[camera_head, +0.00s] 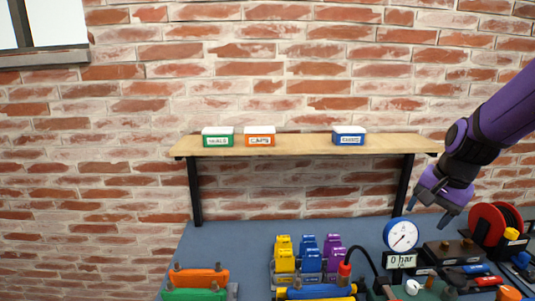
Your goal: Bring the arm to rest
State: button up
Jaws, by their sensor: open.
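My gripper (428,213), at the end of the purple and black arm, hangs at the right of the picture. Its two dark fingertips point down and stand apart, with nothing seen between them. It is above the bench, near a round blue-rimmed gauge (401,235) and in front of the right end of the wooden shelf. The gauge stands just left of and below the fingertips, over a display reading "0 bar". I cannot tell the exact depth between gripper and gauge.
The wooden shelf (300,146) carries green (218,137), orange (259,137) and blue (349,136) labelled boxes. On the blue-grey bench (225,245) stand yellow, blue and purple blocks (308,255), a red reel (487,225), and orange and green pieces (200,277).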

jog(key=s+a+r+n+t, duration=0.1)
jog(key=s+r+n, duration=0.3)
jog(key=s, duration=0.5)
jog(key=s+a+r+n+t+h, duration=0.1)
jog(key=s+a+r+n, duration=0.2)
jog(key=s+r+n, duration=0.2)
jog(key=s+r, duration=0.3)
jog(key=s, duration=0.2)
jog(key=shift+s+a+t, duration=0.25)
jog(key=shift+a+t, duration=0.15)
jog(key=shift+o, duration=0.6)
jog(key=shift+w+r, duration=0.1)
